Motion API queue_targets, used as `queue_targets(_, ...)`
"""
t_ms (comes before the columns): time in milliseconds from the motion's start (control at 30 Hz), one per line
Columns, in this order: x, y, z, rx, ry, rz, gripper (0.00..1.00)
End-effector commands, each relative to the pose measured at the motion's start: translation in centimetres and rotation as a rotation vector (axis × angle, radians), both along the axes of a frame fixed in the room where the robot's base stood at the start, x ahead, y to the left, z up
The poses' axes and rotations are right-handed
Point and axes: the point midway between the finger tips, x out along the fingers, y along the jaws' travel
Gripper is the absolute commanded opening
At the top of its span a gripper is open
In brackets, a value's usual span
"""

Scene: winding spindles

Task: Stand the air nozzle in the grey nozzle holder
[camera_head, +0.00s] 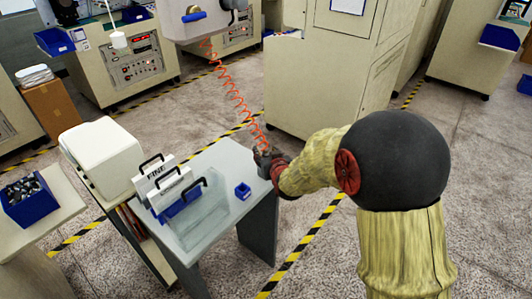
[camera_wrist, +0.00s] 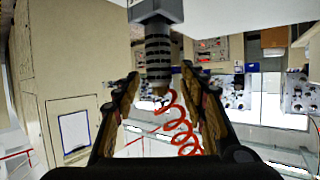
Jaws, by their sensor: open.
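The air nozzle (camera_wrist: 158,58) is a dark ribbed cylinder with a brass end joined to a red coiled hose (camera_wrist: 180,122). The wrist view appears upside down. The nozzle's other end meets a grey block (camera_wrist: 156,10), which looks like the nozzle holder; how deep it sits is hidden. The nozzle looks upright. My gripper (camera_wrist: 161,84) is open, with one finger on each side of the nozzle and visible gaps. In the head view my gripper (camera_head: 271,163) is at the table's far right corner, where the hose (camera_head: 232,92) comes down; details there are small.
The grey table (camera_head: 225,225) bears handled plates, one marked FINE (camera_head: 157,172), and a small blue box (camera_head: 242,191). A white case (camera_head: 102,155) stands left of it. A large cabinet (camera_head: 315,90) is behind. The table's near right part is clear.

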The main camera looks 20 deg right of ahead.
Motion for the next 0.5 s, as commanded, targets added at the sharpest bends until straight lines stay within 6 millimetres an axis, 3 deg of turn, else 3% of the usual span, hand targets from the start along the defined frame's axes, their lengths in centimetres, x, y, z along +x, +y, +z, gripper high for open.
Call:
queue_targets(167,-1.8,0.0,0.9,0.000,-0.002,0.000,0.42)
queue_targets(500,-7.1,0.0,3.1,0.000,-0.002,0.000,0.42)
